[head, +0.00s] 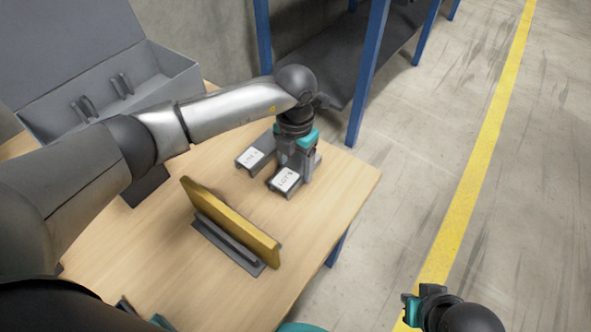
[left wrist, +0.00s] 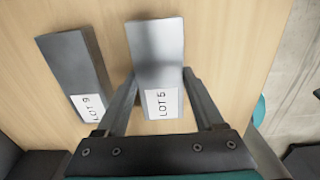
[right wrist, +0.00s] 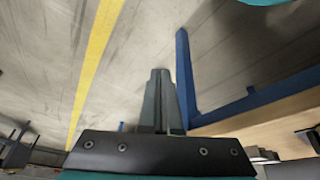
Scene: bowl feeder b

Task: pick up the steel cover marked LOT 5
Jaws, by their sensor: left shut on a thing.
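The steel cover marked LOT 5 (head: 285,182) is a grey block with a white label near one end, close to the table's far right corner. In the left wrist view the LOT 5 cover (left wrist: 156,52) lies between my fingers, its label readable. My left gripper (head: 296,162) points down and is shut on this cover, one finger on each long side. I cannot tell whether the cover touches the table. A similar steel cover marked LOT 9 (left wrist: 75,68) lies just to its left, apart from it. My right gripper (right wrist: 160,75) is shut and empty, away from the table.
The wooden table (head: 335,195) has bare room around the covers. A yellow plate (head: 230,222) stands upright in a dark holder in front. A grey open box (head: 160,68) is at the back left. A blue-framed shelf (head: 368,75) stands behind the table.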

